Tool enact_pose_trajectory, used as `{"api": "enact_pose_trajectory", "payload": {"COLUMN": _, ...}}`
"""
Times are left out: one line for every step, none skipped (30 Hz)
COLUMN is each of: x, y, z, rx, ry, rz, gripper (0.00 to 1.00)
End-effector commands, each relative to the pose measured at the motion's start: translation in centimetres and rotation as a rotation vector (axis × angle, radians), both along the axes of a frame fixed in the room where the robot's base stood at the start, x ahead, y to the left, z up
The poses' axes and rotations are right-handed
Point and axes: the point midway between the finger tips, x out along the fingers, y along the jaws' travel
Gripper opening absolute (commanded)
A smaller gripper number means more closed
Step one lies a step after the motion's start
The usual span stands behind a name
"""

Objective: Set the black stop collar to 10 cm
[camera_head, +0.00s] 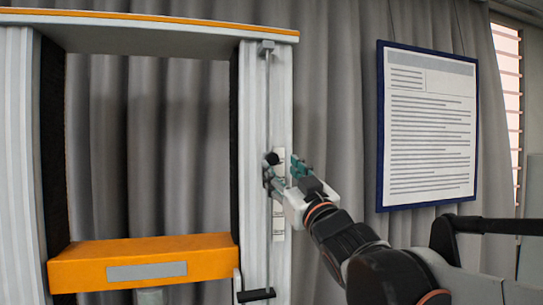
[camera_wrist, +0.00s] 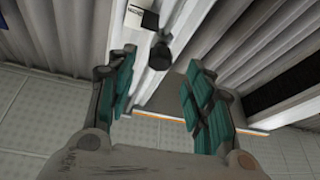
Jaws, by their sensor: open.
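The black stop collar (camera_head: 272,158) is a small dark round piece on the thin vertical rod (camera_head: 267,100) of the drop tower's right column. In the wrist view a dark rounded piece (camera_wrist: 160,57), apparently the collar's knob, shows between the fingers. My gripper (camera_head: 283,168) is open at the collar's height, with one finger on each side of it in the picture. I cannot tell whether either finger touches it. A white scale strip (camera_head: 279,222) runs beside the rod, partly hidden by my gripper; its marks are too small to read.
An orange beam (camera_head: 145,262) with a grey plate spans the tower's lower part. A black handle (camera_head: 256,295) sits low on the right column (camera_head: 283,80). A blue-framed notice (camera_head: 428,125) hangs at the right. Grey curtains stand behind.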

Motion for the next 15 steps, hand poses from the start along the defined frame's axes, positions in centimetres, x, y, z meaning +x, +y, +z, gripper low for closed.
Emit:
{"api": "enact_pose_trajectory", "payload": {"x": 0.9, "y": 0.4, "z": 0.6, "rx": 0.000, "ry": 0.000, "rz": 0.001, "gripper": 0.47}}
{"api": "enact_pose_trajectory", "payload": {"x": 1.3, "y": 0.6, "z": 0.7, "rx": -0.001, "ry": 0.000, "rz": 0.001, "gripper": 0.47}}
{"api": "enact_pose_trajectory", "payload": {"x": 1.9, "y": 0.8, "z": 1.0, "rx": -0.001, "ry": 0.000, "rz": 0.001, "gripper": 0.47}}
{"api": "enact_pose_trajectory", "payload": {"x": 2.3, "y": 1.0, "z": 1.2, "rx": 0.000, "ry": 0.000, "rz": 0.001, "gripper": 0.47}}
{"api": "enact_pose_trajectory", "payload": {"x": 2.7, "y": 1.2, "z": 1.4, "rx": 0.000, "ry": 0.000, "rz": 0.001, "gripper": 0.47}}
{"api": "enact_pose_trajectory", "payload": {"x": 3.2, "y": 1.4, "z": 1.6, "rx": 0.000, "ry": 0.000, "rz": 0.001, "gripper": 0.47}}
{"api": "enact_pose_trajectory", "payload": {"x": 3.6, "y": 1.6, "z": 1.7, "rx": 0.000, "ry": 0.000, "rz": 0.001, "gripper": 0.47}}
{"api": "enact_pose_trajectory", "payload": {"x": 3.9, "y": 1.7, "z": 1.9, "rx": 0.000, "ry": 0.000, "rz": 0.001, "gripper": 0.47}}
{"api": "enact_pose_trajectory", "payload": {"x": 4.3, "y": 1.9, "z": 2.1, "rx": -0.001, "ry": 0.000, "rz": 0.001, "gripper": 0.47}}
{"api": "enact_pose_trajectory", "payload": {"x": 4.6, "y": 2.0, "z": 2.2, "rx": -0.001, "ry": 0.000, "rz": 0.001, "gripper": 0.47}}
{"api": "enact_pose_trajectory", "payload": {"x": 4.8, "y": 2.1, "z": 2.2, "rx": -0.001, "ry": 0.000, "rz": 0.001, "gripper": 0.47}}
{"api": "enact_pose_trajectory", "payload": {"x": 5.1, "y": 2.2, "z": 2.3, "rx": -0.001, "ry": 0.000, "rz": 0.001, "gripper": 0.47}}
{"api": "enact_pose_trajectory", "payload": {"x": 5.2, "y": 2.2, "z": 2.4, "rx": -0.001, "ry": 0.000, "rz": 0.001, "gripper": 0.47}}
{"api": "enact_pose_trajectory", "payload": {"x": 5.4, "y": 2.3, "z": 2.4, "rx": -0.001, "ry": 0.000, "rz": 0.001, "gripper": 0.47}}
{"api": "enact_pose_trajectory", "payload": {"x": 5.5, "y": 2.3, "z": 2.5, "rx": -0.001, "ry": 0.000, "rz": 0.000, "gripper": 0.47}}
